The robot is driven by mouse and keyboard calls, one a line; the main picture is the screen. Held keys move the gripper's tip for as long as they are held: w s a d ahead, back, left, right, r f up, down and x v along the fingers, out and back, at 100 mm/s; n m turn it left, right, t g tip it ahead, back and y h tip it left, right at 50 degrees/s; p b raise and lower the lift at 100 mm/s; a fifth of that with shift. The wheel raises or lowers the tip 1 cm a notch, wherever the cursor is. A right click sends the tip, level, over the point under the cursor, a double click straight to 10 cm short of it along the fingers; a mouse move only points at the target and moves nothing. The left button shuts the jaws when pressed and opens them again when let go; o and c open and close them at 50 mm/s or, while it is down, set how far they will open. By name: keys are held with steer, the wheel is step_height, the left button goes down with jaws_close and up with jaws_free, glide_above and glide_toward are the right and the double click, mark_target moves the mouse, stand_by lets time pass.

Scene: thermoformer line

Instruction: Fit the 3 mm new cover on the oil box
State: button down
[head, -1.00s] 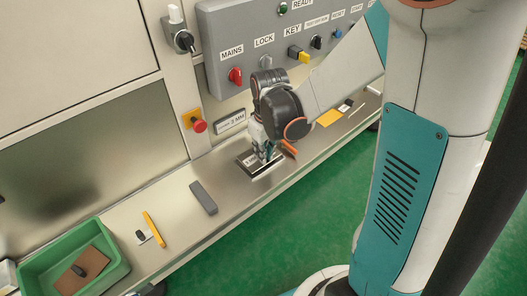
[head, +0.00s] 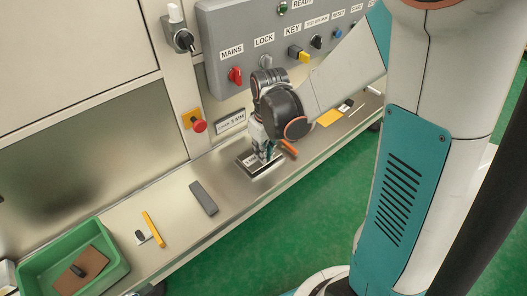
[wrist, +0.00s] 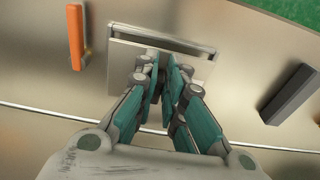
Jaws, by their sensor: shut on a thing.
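My gripper (head: 264,152) points down over the oil box (head: 270,171) on the metal ledge, its fingers close together. In the wrist view my gripper (wrist: 163,75) is shut on the new cover (wrist: 125,72), a flat pale metal plate. The cover lies over most of the oil box, and a dark strip shows along the box's far edge in the wrist view. I cannot tell whether the cover rests on the box or hangs slightly above it. A white label shows beside the fingers.
A dark grey bar (head: 203,197) and a yellow tool (head: 154,229) lie left along the ledge. A green bin (head: 118,267) holds a brown plate (head: 84,273). An orange bar (wrist: 75,37) lies close to the box. A red stop button (head: 199,125) and control panel stand behind.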

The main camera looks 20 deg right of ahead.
steer(key=shift+f+b, duration=0.85)
steer(key=shift+f, duration=0.15)
steer(key=c, duration=1.6)
jaws_free()
steer(key=shift+r, duration=0.1)
step_height(320, 180, up, 12)
steer(key=s, duration=0.1)
steer(key=shift+d, duration=0.15)
steer(key=shift+s, duration=0.1)
